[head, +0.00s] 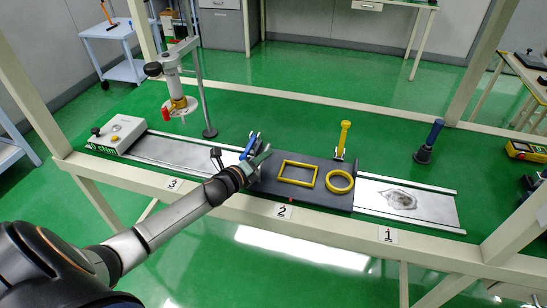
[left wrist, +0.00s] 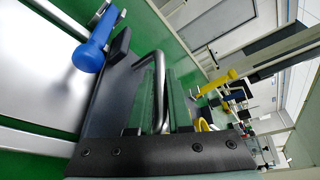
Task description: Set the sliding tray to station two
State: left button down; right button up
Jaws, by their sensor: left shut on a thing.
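The sliding tray (head: 318,166) is a dark grey plate on a metal rail, with a yellow rectangular frame (head: 297,173) and a yellow ring (head: 340,181) on it. A small red mark (head: 291,200) on its front edge lies close to the label 2 (head: 284,211), slightly right of it. Labels 3 (head: 174,184) and 1 (head: 388,234) sit on the front beam to either side. My left gripper (head: 262,157) is at the tray's left end, partly hiding it. In the left wrist view its fingers (left wrist: 160,105) are shut on the bent metal handle (left wrist: 158,65). My right gripper is not in view.
A blue-handled clamp (head: 249,146) stands beside my left gripper, and a yellow-handled clamp (head: 343,138) behind the tray. A white box (head: 118,134) is at the rail's left end. Bare rail (head: 405,199) with a grey patch lies to the right.

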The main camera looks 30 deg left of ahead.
pick_arm(q)
jog(key=shift+s+a, duration=0.15)
jog(key=shift+a, duration=0.6)
jog(key=c, duration=0.8)
grip_release()
jog(key=shift+c, duration=0.2)
jog(key=shift+d, duration=0.1)
jog(key=shift+s, duration=0.1)
jog(key=v, duration=1.2)
jog(key=shift+s, duration=0.2)
